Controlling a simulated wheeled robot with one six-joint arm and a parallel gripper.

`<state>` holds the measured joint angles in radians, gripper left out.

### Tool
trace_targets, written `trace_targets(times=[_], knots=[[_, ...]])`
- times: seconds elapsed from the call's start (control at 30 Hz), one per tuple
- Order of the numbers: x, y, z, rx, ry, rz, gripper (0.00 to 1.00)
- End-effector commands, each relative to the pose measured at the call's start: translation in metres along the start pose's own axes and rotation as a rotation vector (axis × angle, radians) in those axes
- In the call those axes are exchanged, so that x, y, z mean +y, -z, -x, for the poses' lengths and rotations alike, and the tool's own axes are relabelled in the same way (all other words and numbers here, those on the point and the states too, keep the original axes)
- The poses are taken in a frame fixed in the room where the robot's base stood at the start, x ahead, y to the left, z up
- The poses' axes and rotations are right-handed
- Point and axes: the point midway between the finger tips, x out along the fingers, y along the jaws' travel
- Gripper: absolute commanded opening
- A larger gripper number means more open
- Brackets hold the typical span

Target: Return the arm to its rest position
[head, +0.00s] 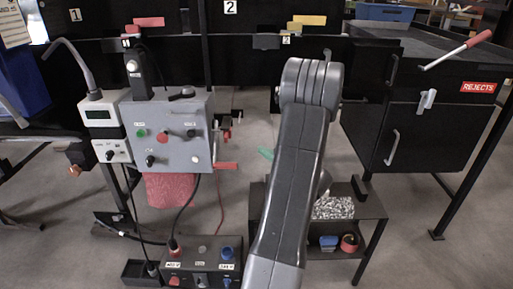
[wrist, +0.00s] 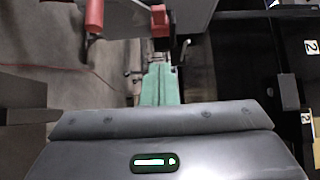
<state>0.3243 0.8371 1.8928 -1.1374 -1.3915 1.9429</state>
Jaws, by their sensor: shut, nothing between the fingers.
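My grey arm (head: 295,170) rises through the middle of the head view, bent at a rounded joint near the top. Most of my gripper is hidden behind it; a green fingertip part (head: 265,153) shows just left of the arm. In the wrist view my gripper's green fingers (wrist: 158,85) lie side by side, shut, with nothing held between them. A dark grey housing with a small lit indicator fills the bottom of that view.
A grey control box (head: 185,130) with knobs stands left of my arm, a red crank handle (head: 226,166) at its side. A button box (head: 200,265) is lower front. A low shelf (head: 372,207) stands right, before the black REJECTS cabinet (head: 415,135). Red-handled parts (wrist: 95,18) show near the fingers.

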Motion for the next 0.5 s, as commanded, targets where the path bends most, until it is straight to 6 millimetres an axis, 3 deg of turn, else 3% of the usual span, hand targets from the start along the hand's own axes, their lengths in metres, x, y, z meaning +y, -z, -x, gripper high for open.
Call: trace_targets(times=[0.17,0.5], knots=[[0.0001,-0.0002,0.0098,0.001,-0.001,-0.001,0.00],[0.0002,-0.0003,0.0097,0.000,0.000,-0.001,0.00]])
